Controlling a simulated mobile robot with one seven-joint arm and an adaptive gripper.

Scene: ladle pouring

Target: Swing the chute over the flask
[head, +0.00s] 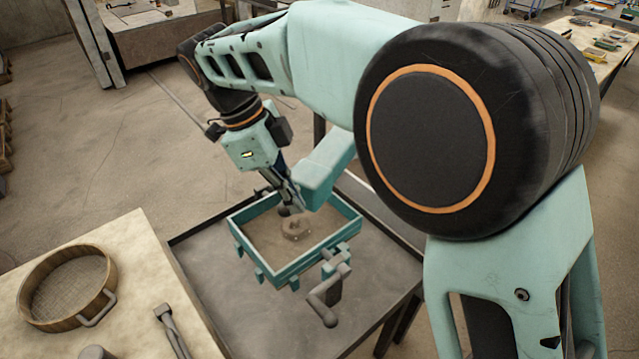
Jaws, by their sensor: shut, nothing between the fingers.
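The flask (318,252) is an open teal frame with brown sand inside, on a dark metal table. A rounded lump or recess (296,229) shows in the sand. A teal block-like piece (326,168), which may be the chute, slants over the flask's far side, its lower end near my gripper; I cannot tell what supports it. My gripper (290,208) points down over the far part of the flask, beside the lower left end of this piece. Its fingers are shut and look empty. Whether they touch the teal piece cannot be told.
A grey crank handle (328,296) sticks out at the flask's front right. The dark metal table (225,300) is bare left of the flask. On a pale bench at left lie a round sieve (68,287) and a metal tool (170,328). My arm hides the right side.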

